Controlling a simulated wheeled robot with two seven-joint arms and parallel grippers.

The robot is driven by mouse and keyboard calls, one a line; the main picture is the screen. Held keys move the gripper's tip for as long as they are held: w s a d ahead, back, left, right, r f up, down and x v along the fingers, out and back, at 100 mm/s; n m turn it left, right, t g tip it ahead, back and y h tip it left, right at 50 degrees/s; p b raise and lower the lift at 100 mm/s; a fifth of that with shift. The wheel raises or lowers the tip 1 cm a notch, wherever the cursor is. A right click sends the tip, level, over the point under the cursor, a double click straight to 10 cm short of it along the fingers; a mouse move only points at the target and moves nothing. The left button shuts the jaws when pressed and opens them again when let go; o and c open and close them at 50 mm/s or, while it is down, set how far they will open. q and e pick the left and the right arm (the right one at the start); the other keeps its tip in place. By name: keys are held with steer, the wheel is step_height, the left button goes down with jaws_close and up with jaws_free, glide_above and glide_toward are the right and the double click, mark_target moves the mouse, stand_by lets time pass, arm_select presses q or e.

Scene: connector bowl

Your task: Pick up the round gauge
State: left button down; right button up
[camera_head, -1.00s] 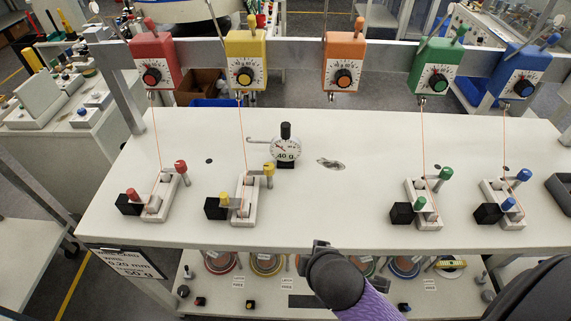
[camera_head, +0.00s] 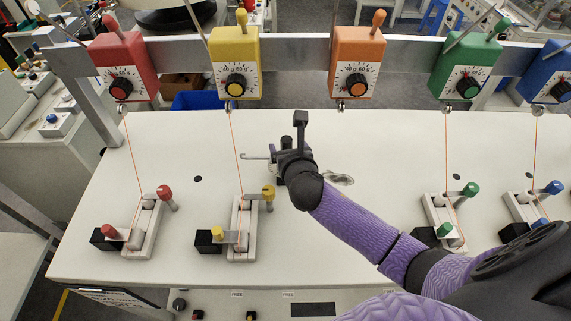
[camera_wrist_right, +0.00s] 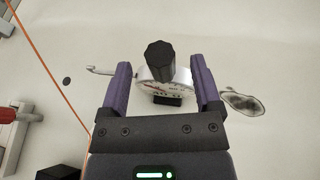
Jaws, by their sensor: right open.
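The round gauge (camera_wrist_right: 164,88) stands on the white table in the right wrist view, with a black knob on top, a white dial, a black base and a hooked arm to its left. My right gripper (camera_wrist_right: 163,80) is open, with one finger on each side of the gauge; I cannot tell whether they touch it. In the head view my right gripper (camera_head: 292,150) covers most of the gauge. There the black knob (camera_head: 286,142) and the hook (camera_head: 256,157) show beside it. My left gripper is not in view.
Red, yellow, orange, green and blue dial boxes hang on a rail at the back. Thin orange threads run down to clamp fixtures, the closest being the yellow-knobbed one (camera_head: 241,228) at left. A dark oval patch (camera_head: 340,179) lies right of the gauge on the table (camera_head: 340,245).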

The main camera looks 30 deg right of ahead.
steer(key=x, duration=0.2)
steer(key=shift+w+d+f+b, duration=0.15)
steer(key=shift+w+f+b, duration=0.1)
steer(key=shift+w+b, duration=0.05)
jaws_close()
stand_by(0.4)
stand_by(0.7)
